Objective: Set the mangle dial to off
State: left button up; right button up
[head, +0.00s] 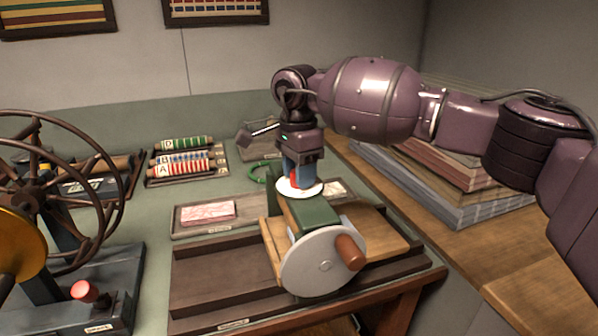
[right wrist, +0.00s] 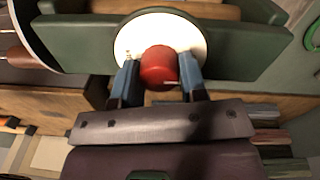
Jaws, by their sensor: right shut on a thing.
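The mangle (head: 309,216) has a green body and stands on a dark wooden stand. Its dial is a white disc (head: 312,190) on top, with a red knob (head: 296,178) in its middle. In the right wrist view the white disc (right wrist: 160,27) is close, and the red knob (right wrist: 158,66) shows a short pale line at its lower right. My right gripper (head: 299,181) points down from above, its blue fingers shut on the knob. The right wrist view shows the fingers (right wrist: 159,62) on both sides of it. Dial markings are not readable. My left gripper is out of view.
The mangle's white crank wheel (head: 309,271) with a brown handle (head: 350,252) faces front. Labelled rolls (head: 186,162) lie in a tray behind left. A large spoked wheel (head: 52,185) stands left. Stacked boards (head: 450,195) lie right. A red knob (head: 85,291) sits at lower left.

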jog(key=o, duration=0.9)
jog(key=shift+o, duration=0.2)
notch_tip(320, 180, up, 11)
jog(key=shift+w+a+p, duration=0.15)
jog(key=shift+w+p, duration=0.05)
jog(key=shift+p, duration=0.1)
jog(key=shift+f, duration=0.15)
